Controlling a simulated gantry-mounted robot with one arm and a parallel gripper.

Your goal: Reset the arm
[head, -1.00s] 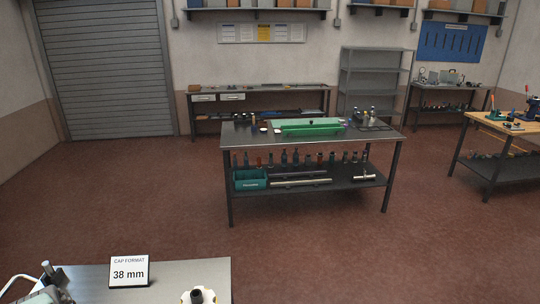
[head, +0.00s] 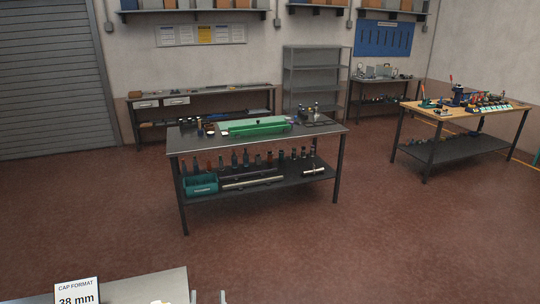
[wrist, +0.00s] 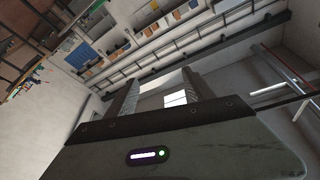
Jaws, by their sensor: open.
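My gripper (wrist: 160,84) shows in the wrist view with its two fingers apart and nothing between them. Past the fingers I see walls, shelves and beams at a steep tilt, not a work surface close by. In the head view, two pale narrow tips stand at the bottom edge, beside the near metal table; they look like my fingertips, but the rest is out of frame.
The near metal table (head: 140,285) carries a "38 mm" cap format sign (head: 77,291). A dark workbench (head: 185,147) with a green tray (head: 253,125) stands mid-room. A wooden-topped bench (head: 410,106) is at right. The red floor between is clear.

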